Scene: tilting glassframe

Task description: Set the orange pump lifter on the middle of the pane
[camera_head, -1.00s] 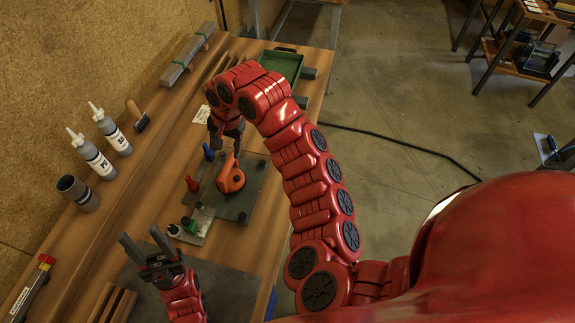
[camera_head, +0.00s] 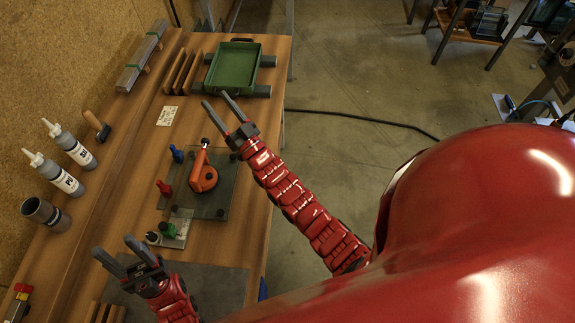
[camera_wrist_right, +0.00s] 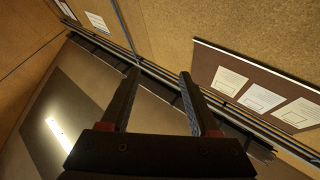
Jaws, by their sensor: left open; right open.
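The orange pump lifter (camera_head: 203,179) sits on the glass pane (camera_head: 222,183), near its middle as far as I can tell, with its handle toward the back. The pane lies on the wooden bench. My right gripper (camera_head: 224,106) is open and empty, raised beyond the lifter and to its right, apart from it. In the right wrist view its fingers (camera_wrist_right: 160,95) are spread with nothing between them. My left gripper (camera_head: 117,253) is open and empty over the dark mat at the front of the bench.
A green tray (camera_head: 234,68) stands at the back of the bench. Red (camera_head: 164,188) and blue (camera_head: 177,154) small items stand along the pane's left side. Two bottles (camera_head: 68,145), a grey cup (camera_head: 45,213) and a brush (camera_head: 97,126) line the left. A cable crosses the floor.

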